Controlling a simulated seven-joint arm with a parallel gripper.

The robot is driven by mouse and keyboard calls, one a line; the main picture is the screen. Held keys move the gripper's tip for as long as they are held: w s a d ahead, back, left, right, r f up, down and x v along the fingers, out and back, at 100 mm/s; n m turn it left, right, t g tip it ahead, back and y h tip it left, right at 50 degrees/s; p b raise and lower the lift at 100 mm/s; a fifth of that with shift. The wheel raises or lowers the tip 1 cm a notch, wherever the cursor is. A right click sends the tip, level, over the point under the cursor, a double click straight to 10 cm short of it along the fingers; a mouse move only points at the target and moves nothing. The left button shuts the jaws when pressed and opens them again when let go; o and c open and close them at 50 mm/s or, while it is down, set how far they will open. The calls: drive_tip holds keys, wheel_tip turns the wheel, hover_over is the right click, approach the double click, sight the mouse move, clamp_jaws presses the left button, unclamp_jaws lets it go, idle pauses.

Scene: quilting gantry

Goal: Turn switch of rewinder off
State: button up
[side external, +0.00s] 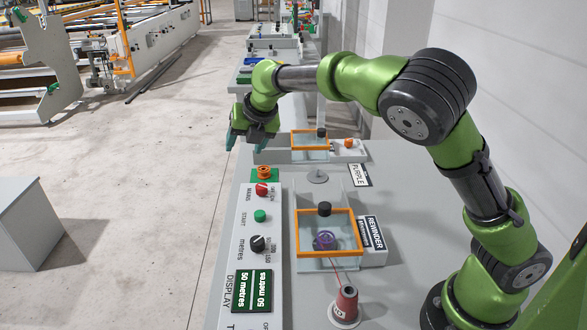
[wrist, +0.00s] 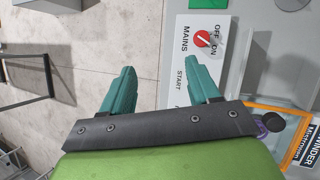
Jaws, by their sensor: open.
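The red round MAINS switch (side external: 262,189) sits on the white control panel (side external: 246,215), with OFF and ON printed beside it. It also shows in the wrist view (wrist: 202,39), just beyond my right finger; I cannot tell for sure which mark it points to. The rewinder (side external: 326,236), with an orange-framed clear cover and a purple ring inside, stands to the right of the panel. My gripper (side external: 247,142) is open and empty, above and beyond the switch in the side view. Its teal fingers also show apart in the wrist view (wrist: 160,66).
A green START button (side external: 260,216), a black metres knob (side external: 257,243) and a green display (side external: 253,291) line the panel. A red thread cone (side external: 346,303) stands at the front. A second orange-framed unit (side external: 310,140) is beyond. Open floor (side external: 150,180) lies to the left.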

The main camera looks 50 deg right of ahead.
drive_tip(key=s+d+n+g+h, duration=0.1)
drive_tip(key=s+d+g+h, duration=0.1)
drive_tip(key=s+d, duration=0.1)
approach(261, 186)
drive_tip(key=x, duration=0.8)
drive_tip(key=shift+w+d+f, duration=0.1)
drive_tip(key=shift+d+f, duration=0.05)
drive_tip(key=shift+f, duration=0.05)
